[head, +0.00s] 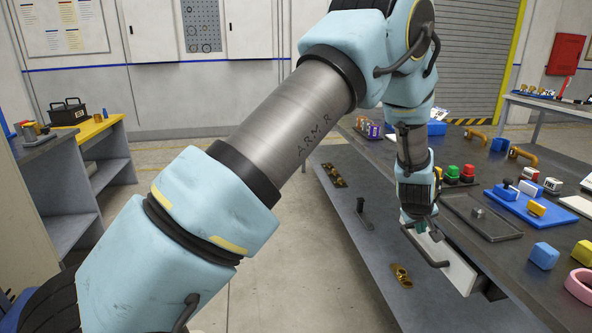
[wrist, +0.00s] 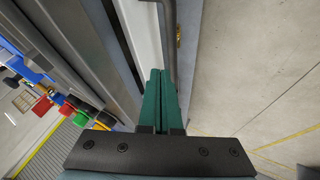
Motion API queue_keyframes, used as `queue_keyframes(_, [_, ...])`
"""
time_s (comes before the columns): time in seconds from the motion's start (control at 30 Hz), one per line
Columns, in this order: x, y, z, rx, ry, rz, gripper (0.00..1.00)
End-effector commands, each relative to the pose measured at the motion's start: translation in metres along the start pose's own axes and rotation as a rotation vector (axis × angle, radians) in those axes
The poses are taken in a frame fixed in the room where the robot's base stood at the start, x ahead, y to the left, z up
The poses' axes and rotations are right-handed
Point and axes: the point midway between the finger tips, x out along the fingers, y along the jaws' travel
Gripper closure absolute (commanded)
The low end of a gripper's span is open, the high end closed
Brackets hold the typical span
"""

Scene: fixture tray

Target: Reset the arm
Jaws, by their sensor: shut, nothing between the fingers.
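My arm (head: 320,95) reaches from the lower left across the head view and bends down at the table's near edge. My gripper (head: 424,227) points down beside a drawer with a white front (head: 458,268) and a dark bar handle (head: 425,248). In the wrist view my gripper (wrist: 161,72) shows two green fingers pressed together with nothing between them. The handle (wrist: 171,35) runs just beyond the fingertips in that view. Whether the fingers touch the handle I cannot tell.
The dark table (head: 560,228) holds a dark fixture tray (head: 497,228), a blue tray (head: 512,203), a blue block (head: 544,256) and a pink ring (head: 580,284). A lower shelf (head: 352,235) carries small brass parts. The floor to the left is clear.

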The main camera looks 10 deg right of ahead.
Motion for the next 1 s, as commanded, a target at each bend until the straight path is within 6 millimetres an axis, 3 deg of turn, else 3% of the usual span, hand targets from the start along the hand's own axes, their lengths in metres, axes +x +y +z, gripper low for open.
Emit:
queue_keyframes(0.07, [-0.005, -0.007, -0.008, -0.002, 0.002, -0.008, 1.0])
queue_keyframes(0.17, [-0.023, -0.034, -0.03, -0.003, -0.001, -0.04, 1.0])
queue_keyframes(0.33, [-0.085, -0.12, -0.077, -0.001, -0.025, -0.137, 1.0])
queue_keyframes(0.53, [-0.178, -0.232, -0.096, -0.001, -0.083, -0.257, 1.0])
queue_keyframes(0.67, [-0.244, -0.299, -0.084, -0.005, -0.136, -0.33, 1.0])
queue_keyframes(0.8, [-0.31, -0.359, -0.05, -0.016, -0.201, -0.398, 1.0])
queue_keyframes(0.9, [-0.347, -0.388, -0.022, -0.024, -0.245, -0.433, 1.0])
queue_keyframes(1.0, [-0.371, -0.404, 0.0, -0.03, -0.278, -0.455, 1.0])
